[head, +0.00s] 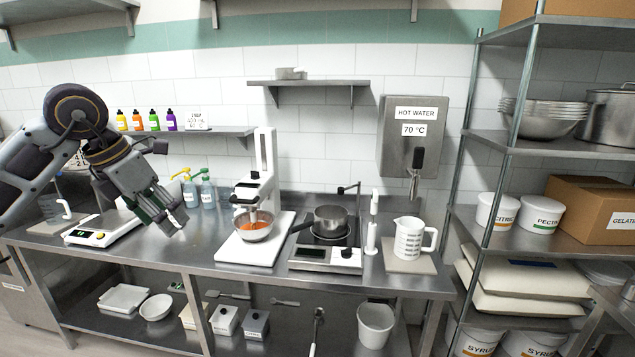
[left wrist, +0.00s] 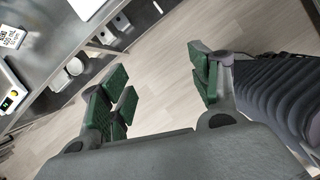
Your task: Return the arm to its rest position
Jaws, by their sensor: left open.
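My left arm comes in from the left in the head view. Its gripper (head: 168,212) hangs in the air above and in front of the left part of the steel bench (head: 260,278), pointing down to the right. In the left wrist view the gripper's green-padded fingers (left wrist: 165,95) stand wide apart with only floor between them, so it is open and empty. My right gripper is in neither view.
A white scale (head: 100,228) stands near the gripper. Farther right are a depositor with a bowl (head: 254,230), a saucepan (head: 330,220) on a hot plate and a white jug (head: 410,238). A steel rack (head: 520,150) stands at the right. The floor (left wrist: 150,140) below the gripper is clear.

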